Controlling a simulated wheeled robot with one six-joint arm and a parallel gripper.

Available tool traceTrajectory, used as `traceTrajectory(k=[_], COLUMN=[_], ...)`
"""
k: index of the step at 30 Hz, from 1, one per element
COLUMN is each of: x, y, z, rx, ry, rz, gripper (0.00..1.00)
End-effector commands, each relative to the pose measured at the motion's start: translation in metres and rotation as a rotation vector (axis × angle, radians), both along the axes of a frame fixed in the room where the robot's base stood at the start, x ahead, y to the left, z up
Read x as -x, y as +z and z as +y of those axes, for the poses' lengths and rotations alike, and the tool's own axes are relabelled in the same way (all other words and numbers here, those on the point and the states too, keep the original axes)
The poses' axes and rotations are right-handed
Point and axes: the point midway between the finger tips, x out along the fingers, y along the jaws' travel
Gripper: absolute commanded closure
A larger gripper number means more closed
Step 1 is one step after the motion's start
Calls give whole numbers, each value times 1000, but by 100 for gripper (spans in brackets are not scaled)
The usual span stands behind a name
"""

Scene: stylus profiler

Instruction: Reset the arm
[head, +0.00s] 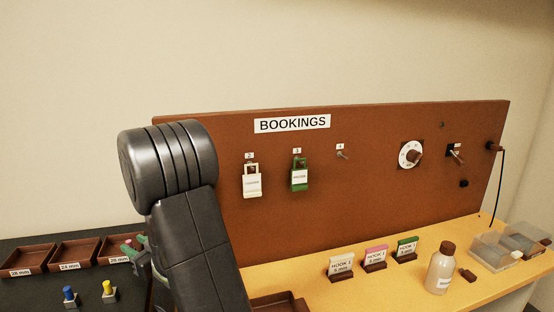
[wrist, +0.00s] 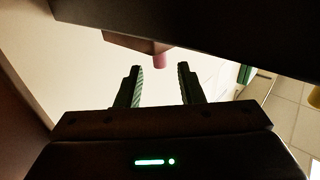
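My arm (head: 190,220) rises in the front left of the head view, bent at a dark, ribbed joint, and covers part of the board and bench. In the wrist view my gripper (wrist: 160,88) shows two dark fingers with ridged greenish pads, spread apart with an empty gap. Beyond the fingertips are a brown block (wrist: 135,42) and a small pinkish cylinder (wrist: 160,62) under a large dark surface. In the head view a grey-green shape (head: 140,262) shows beside my arm; I cannot tell whether it is a fingertip.
A brown BOOKINGS board (head: 370,180) carries a white padlock (head: 252,182), a green padlock (head: 299,177) and a dial (head: 411,154). On the yellow bench stand several hook signs (head: 376,259), a bottle (head: 440,268) and clear boxes (head: 510,245). Labelled trays (head: 75,254) and pegs (head: 70,295) are at left.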

Motion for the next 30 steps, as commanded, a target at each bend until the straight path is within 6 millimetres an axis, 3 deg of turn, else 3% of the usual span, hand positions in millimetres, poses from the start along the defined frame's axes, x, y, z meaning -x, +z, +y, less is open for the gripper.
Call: traceTrajectory(k=[5,6,15,30], x=[-15,-17,-16,-16], y=[1,-7,14,10], z=[31,34,32,32], rx=[-1,-1,-1,1], ry=[1,1,0,0], rz=[0,0,-2,2], gripper=[66,66,66,66])
